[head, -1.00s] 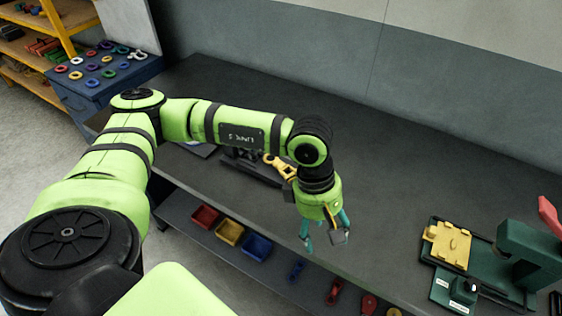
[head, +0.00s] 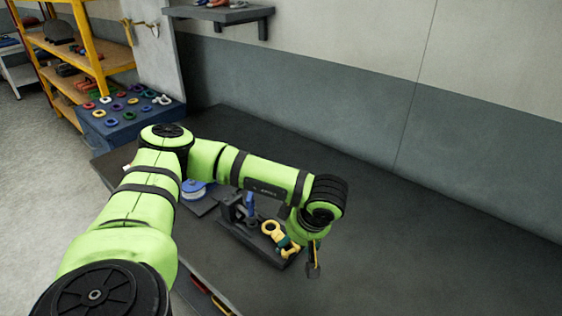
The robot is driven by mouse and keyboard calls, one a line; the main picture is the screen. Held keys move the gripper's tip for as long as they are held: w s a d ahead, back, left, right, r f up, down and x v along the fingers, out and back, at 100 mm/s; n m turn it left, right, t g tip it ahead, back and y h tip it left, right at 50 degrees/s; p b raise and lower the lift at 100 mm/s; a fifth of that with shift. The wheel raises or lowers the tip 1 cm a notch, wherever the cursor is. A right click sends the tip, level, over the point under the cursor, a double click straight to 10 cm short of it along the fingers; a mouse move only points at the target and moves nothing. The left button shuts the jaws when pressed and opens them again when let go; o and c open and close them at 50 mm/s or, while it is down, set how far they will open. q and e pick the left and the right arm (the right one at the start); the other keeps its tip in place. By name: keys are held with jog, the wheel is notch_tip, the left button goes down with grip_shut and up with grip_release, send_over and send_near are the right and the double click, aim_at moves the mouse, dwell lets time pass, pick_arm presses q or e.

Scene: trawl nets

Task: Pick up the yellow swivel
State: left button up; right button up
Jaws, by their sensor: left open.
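The yellow swivel (head: 270,227) lies on a dark fixture (head: 236,228) on the workbench, with its ring end showing to the left of my left gripper. Its other end is partly hidden by the gripper. My left gripper (head: 299,260) is open and points down beside the swivel's right end. One teal finger overlaps the swivel in the picture, and the other finger is to the right of it. I cannot tell whether the fingers touch it. My right gripper is out of view.
A blue round item (head: 194,188) and a small blue upright part (head: 250,203) stand near the fixture. The dark workbench (head: 420,240) is clear to the right. A blue box with coloured rings (head: 130,130) and yellow shelving (head: 92,45) are at the back left.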

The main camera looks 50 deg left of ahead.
aim_at(290, 250)
pick_arm(q)
jog(key=p+x, duration=0.1)
jog(key=x, duration=0.3)
jog(key=shift+s, duration=0.2)
jog(key=shift+d, duration=0.1)
jog(key=c, duration=1.1)
grip_shut()
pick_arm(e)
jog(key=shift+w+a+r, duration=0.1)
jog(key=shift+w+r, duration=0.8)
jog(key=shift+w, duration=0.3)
